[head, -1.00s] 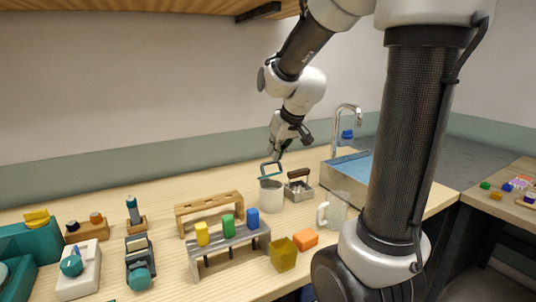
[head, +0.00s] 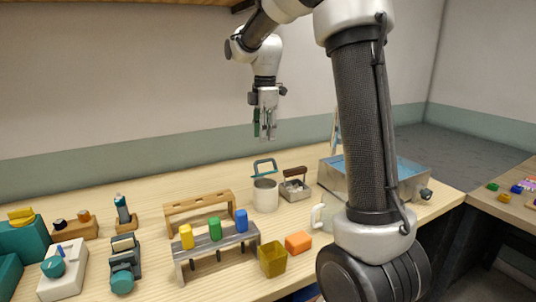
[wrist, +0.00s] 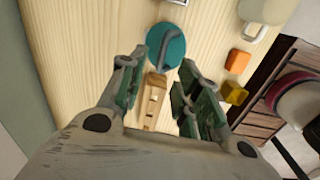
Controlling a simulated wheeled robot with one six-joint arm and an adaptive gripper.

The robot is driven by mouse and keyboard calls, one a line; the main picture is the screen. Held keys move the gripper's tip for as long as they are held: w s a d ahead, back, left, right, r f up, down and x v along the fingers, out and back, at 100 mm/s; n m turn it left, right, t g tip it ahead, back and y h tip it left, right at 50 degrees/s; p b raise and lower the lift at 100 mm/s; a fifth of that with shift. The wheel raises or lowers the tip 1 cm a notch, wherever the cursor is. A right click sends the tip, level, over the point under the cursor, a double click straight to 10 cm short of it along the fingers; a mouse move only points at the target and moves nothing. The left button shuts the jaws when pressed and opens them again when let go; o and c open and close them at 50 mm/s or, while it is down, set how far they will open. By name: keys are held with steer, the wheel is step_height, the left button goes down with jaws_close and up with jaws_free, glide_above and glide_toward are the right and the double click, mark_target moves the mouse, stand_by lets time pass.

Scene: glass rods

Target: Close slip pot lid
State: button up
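The slip pot (head: 265,197) is a pale grey cylinder upright on the wooden bench in the head view. I cannot tell whether this top is a seated lid or the pot's inside. My gripper (head: 264,132) points down, well above the pot and apart from it.
A metal holder with a dark handle (head: 296,189) stands close right of the pot. A wooden rack (head: 199,208), a grey rack (head: 215,250) with coloured blocks, a yellow cup (head: 272,260) and an orange block (head: 298,243) stand in front. The sink (head: 400,180) is at the right.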

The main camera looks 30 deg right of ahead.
steer(key=shift+s+f+n, duration=0.1)
steer(key=shift+s+n, duration=0.05)
steer(key=shift+n, duration=0.25)
steer(key=shift+f, duration=0.3)
step_height(320, 180, down, 7)
steer(key=shift+f, duration=0.1)
jaws_close()
